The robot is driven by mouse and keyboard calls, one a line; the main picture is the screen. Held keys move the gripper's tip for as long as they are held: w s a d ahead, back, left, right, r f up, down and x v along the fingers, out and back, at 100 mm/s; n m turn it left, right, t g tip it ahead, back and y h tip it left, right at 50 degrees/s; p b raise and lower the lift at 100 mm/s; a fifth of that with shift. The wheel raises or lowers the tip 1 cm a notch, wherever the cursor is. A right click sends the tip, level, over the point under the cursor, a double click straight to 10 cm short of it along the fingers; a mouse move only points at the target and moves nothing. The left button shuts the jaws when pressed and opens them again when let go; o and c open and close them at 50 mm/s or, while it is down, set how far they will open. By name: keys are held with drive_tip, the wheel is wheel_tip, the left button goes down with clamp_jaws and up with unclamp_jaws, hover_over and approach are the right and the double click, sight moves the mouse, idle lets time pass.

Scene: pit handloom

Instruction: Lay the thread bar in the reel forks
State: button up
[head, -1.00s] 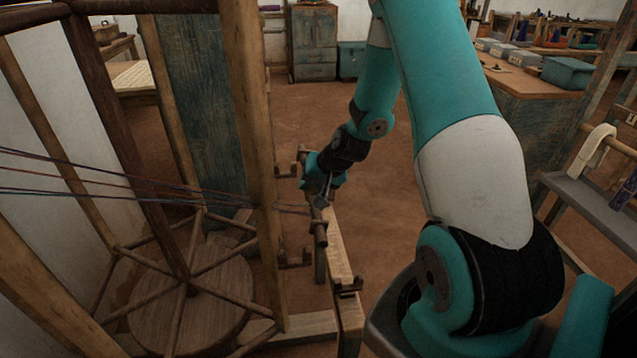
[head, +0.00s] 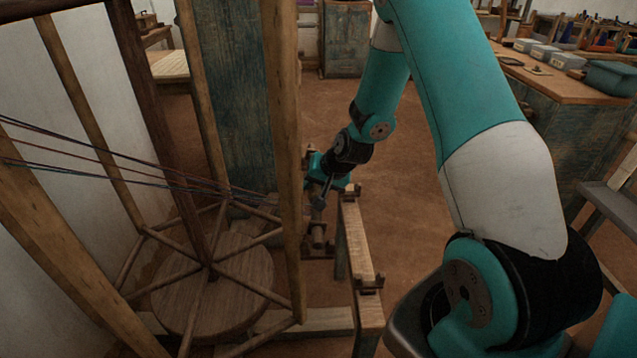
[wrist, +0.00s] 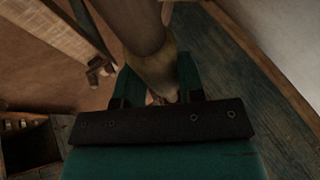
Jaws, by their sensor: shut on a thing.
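My gripper (head: 322,192) is shut on the thread bar (head: 318,236), a brown wooden rod. In the wrist view the bar (wrist: 143,28) lies between the two teal fingers (wrist: 160,95). Dark threads run from the left, behind a reel post, toward the bar. Two dark reel forks stand on a pale wooden rail, a far one (head: 350,192) and a near one (head: 369,283). The bar is left of this rail and apart from both forks. In the wrist view a fork (wrist: 97,74) shows left of the bar. The bar's far end is hidden by my gripper.
The upright reel post (head: 284,150) stands close to the left of the bar. The reel's round wooden base (head: 240,270) and spokes fill the lower left. A workbench (head: 560,90) is at the right. The brown floor beyond the rail is clear.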

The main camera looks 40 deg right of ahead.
drive_tip(key=shift+w+f+b, duration=0.1)
drive_tip(key=shift+f+b, duration=1)
drive_tip(key=shift+f, duration=0.55)
drive_tip(key=o, duration=1.1)
drive_tip(key=p+v, duration=0.1)
drive_tip(key=v, duration=1.6)
drive_tip(key=shift+r+p, duration=0.15)
drive_tip(key=shift+p, duration=0.25)
